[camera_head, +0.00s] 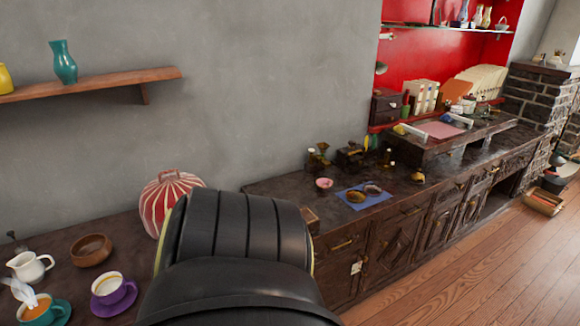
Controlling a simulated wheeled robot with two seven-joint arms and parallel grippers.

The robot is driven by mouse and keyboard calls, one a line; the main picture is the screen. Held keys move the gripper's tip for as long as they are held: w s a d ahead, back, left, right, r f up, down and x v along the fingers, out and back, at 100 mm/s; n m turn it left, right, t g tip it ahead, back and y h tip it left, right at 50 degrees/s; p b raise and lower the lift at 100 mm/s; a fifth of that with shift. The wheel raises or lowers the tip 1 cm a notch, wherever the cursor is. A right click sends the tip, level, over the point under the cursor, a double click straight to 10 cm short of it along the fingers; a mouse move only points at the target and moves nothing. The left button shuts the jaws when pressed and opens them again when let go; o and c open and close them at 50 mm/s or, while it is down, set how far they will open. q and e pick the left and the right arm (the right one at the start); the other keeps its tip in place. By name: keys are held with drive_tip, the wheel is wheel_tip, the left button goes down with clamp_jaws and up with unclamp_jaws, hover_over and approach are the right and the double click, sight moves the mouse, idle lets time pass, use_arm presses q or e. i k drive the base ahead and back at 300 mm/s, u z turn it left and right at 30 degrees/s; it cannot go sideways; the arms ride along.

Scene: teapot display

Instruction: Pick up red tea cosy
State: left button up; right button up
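The red tea cosy (165,197) is a rounded red dome with pale vertical stripes and a small knob on top. It stands upright on the dark table (131,222), close to the grey wall. A large black ribbed part of my own body fills the lower middle and hides the cosy's lower right side. I cannot tell whether this part touches the cosy. Neither gripper can be made out in the head view.
A wooden shelf (110,83) juts from the wall above. A long dark cabinet (390,235) runs right, beside open floor (500,270).

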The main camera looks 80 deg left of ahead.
sight(162, 194)
drive_tip(key=i, duration=0.65)
drive_tip(key=u, duration=2.75)
